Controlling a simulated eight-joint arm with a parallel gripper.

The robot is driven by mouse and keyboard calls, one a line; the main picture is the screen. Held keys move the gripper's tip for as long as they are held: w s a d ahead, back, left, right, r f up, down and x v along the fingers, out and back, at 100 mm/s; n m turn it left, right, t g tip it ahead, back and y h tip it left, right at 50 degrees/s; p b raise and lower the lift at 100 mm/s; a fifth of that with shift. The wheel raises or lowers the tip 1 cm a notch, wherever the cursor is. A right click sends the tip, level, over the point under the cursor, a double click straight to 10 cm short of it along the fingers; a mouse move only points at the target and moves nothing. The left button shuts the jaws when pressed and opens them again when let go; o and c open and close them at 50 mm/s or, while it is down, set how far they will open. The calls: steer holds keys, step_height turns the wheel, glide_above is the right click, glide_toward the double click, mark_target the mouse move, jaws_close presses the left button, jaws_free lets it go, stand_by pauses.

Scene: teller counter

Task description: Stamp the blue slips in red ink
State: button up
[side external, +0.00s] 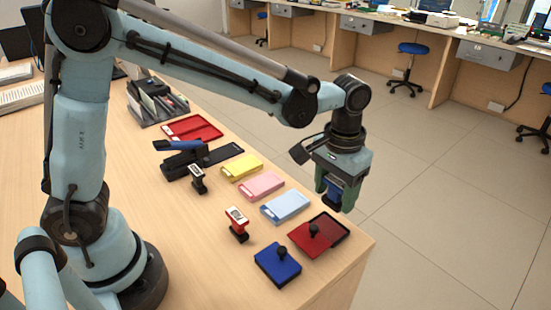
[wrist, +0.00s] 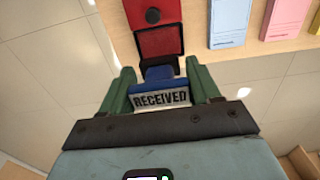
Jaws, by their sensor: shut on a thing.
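My gripper (side external: 337,193) is shut on a blue stamp (side external: 335,190), raised near the counter's right edge, beyond the blue slips. In the wrist view the stamp (wrist: 160,92) sits between the green fingers, its label reading RECEIVED; its underside is hidden. The blue slips (side external: 286,206) lie in a flat stack on the counter; they also show in the wrist view (wrist: 229,22). The red ink pad (side external: 328,230) lies open near the corner, its dark red face bare and its knobbed red lid (side external: 301,241) beside it. The stamp appears apart from the pad.
A blue ink pad (side external: 278,266) with a knob lies beside the red one. Pink slips (side external: 262,185), yellow slips (side external: 242,166), a stapler (side external: 183,146) and a red tray (side external: 192,128) lie farther back.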

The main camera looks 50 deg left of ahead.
steer(key=shift+f, duration=2.8)
steer(key=shift+f, duration=0.6)
steer(key=shift+r, duration=3.05)
steer(key=s+a+r, duration=0.1)
steer(key=s+a, duration=0.2)
steer(key=a, duration=0.8)
steer(key=shift+w+f, duration=0.1)
steer(key=shift+f, duration=2.7)
steer(key=shift+f, duration=0.5)
